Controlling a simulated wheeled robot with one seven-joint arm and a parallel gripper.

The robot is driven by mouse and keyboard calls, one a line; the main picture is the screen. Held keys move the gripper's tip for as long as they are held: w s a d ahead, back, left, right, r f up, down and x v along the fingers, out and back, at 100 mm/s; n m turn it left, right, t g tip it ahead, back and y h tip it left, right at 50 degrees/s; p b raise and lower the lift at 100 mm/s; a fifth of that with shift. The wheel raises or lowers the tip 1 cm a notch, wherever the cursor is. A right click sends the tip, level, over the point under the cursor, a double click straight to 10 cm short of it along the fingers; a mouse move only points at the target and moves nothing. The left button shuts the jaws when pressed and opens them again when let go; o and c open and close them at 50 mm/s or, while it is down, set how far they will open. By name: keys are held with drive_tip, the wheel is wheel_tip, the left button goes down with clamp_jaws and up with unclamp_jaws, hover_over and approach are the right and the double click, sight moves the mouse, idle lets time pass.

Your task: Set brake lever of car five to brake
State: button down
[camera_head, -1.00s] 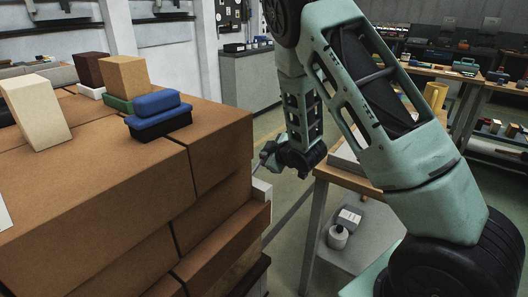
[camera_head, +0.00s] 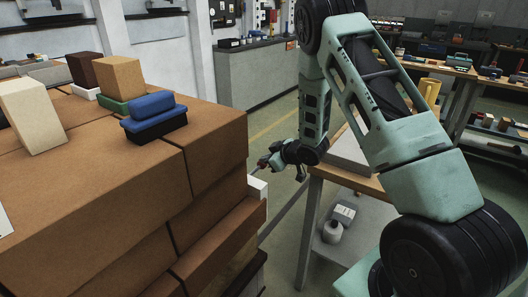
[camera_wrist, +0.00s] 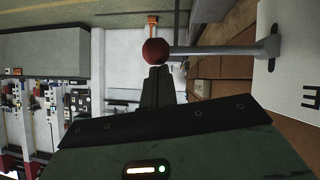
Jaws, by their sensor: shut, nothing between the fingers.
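A brake lever with a dark red ball knob (camera_wrist: 155,51) shows in the wrist view. Its grey rod (camera_wrist: 215,52) runs right into a dark slot on a white housing (camera_wrist: 290,85) with a black marking, partly cut off by the frame. My gripper (camera_wrist: 157,72) is shut and empty, its dark fingertips right at the knob; I cannot tell whether they touch it. In the head view my gripper (camera_head: 266,164) is small, beside the right side of the brown stack, just above the white housing (camera_head: 257,188). The car's number is not readable.
A large brown stack of blocks (camera_head: 90,185) fills the left, with a blue-and-black brush-like item (camera_head: 153,117) and several blocks on top. Floor (camera_head: 283,120) shows between stack and bench.

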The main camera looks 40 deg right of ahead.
wheel_tip(320, 180, down, 7)
drive_tip(key=m+g+y+p, duration=0.1)
drive_tip(key=m+y, duration=0.1)
drive_tip(key=shift+d+y, duration=0.3)
drive_tip(key=shift+y, duration=0.1)
idle(0.4)
